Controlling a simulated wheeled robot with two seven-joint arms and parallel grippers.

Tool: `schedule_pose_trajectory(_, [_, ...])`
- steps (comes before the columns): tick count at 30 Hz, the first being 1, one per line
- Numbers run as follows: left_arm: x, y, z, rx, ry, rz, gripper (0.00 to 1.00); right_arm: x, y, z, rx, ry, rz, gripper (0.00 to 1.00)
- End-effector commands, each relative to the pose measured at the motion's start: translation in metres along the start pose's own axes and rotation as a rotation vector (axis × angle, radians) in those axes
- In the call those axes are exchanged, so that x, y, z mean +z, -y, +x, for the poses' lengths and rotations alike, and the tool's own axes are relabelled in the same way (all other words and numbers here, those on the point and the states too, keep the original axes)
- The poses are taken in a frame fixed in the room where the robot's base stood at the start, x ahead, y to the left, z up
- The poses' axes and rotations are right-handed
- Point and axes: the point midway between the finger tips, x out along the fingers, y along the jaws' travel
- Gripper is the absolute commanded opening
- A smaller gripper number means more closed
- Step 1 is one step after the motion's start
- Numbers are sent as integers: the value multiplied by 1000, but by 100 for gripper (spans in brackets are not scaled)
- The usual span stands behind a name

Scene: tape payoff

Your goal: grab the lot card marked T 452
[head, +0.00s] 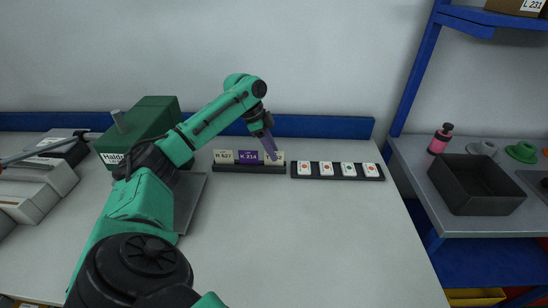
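A dark card rack (236,169) stands at the back of the table. It holds a cream card reading about R 627 (223,157) at the left and a purple card reading about K 314 (248,157) in the middle. A third, cream card (280,156) stands at the right end, partly hidden by my gripper, and its mark cannot be read. No T 452 mark is legible. My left gripper (271,153), with purple fingers, points down in front of this third card. Whether it touches the card or is open cannot be told. My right gripper is not in view.
A black tray (337,177) with several white pieces lies right of the rack. A green machine (140,125) stands at the left, beside pale boxes (38,188). At the right, a shelf unit holds a dark bin (475,190) and a pink bottle (440,139). The table's front right is clear.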

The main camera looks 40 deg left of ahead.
Motion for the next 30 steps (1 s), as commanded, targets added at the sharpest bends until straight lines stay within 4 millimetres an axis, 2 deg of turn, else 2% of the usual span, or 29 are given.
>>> schedule_pose_trajectory(2, [0,0,0,0,0,0,39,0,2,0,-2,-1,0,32])
schedule_pose_trajectory(3, [0,0,0,0,0,0,23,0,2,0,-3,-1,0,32])
schedule_pose_trajectory(5, [0,0,0,0,0,0,0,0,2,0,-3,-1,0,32])
schedule_pose_trajectory(16, [0,0,-1,0,0,0,0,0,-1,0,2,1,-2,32])
schedule_pose_trajectory(20, [-4,0,-8,-1,-2,0,0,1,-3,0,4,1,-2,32])
schedule_pose_trajectory(23, [-10,1,-22,-2,-4,2,0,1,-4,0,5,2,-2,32])
schedule_pose_trajectory(26, [-21,1,-47,-5,-6,3,0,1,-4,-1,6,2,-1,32])
schedule_pose_trajectory(30, [-44,1,-101,-4,-9,4,0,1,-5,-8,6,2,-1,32])
